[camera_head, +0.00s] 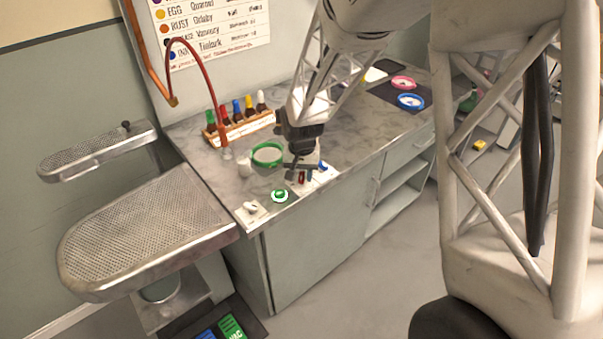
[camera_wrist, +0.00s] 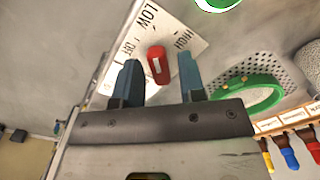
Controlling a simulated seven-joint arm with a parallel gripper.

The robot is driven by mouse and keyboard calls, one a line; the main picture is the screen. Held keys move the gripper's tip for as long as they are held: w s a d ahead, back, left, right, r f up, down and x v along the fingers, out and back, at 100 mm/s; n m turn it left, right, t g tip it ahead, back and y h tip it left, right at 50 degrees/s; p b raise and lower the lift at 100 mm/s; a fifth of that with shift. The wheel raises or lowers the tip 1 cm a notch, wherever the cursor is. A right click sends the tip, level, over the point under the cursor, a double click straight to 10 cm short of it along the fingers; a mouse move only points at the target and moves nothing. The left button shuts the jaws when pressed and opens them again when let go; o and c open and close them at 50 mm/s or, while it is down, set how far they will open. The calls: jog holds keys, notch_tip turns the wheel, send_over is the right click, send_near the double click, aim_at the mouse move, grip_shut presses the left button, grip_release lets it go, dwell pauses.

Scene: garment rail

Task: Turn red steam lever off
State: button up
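The red steam lever (camera_wrist: 157,65) stands on a white plate (camera_wrist: 162,28) marked LOW, HIGH and OFF in the wrist view. My gripper (camera_wrist: 158,59) is open, with one finger on each side of the lever. Gaps show between the lever and both fingers, so it is not gripped. I cannot tell which mark the lever points to. In the head view my gripper (camera_head: 300,166) is low over the counter's front edge, with the small red lever (camera_head: 302,178) just beneath it, partly hidden.
A blue knob (camera_head: 322,166) is close right of my gripper. A green round button (camera_head: 280,196) and a white lever (camera_head: 251,207) are to the left. A green ring (camera_head: 267,147) and a rack of coloured bottles (camera_head: 245,128) stand behind. A perforated board (camera_head: 140,235) is at left.

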grip_shut()
jog(key=shift+n, duration=0.3)
jog(key=n, duration=0.8)
jog(key=shift+n, duration=0.3)
dwell(0.4)
jog(key=shift+o, duration=1)
grip_release()
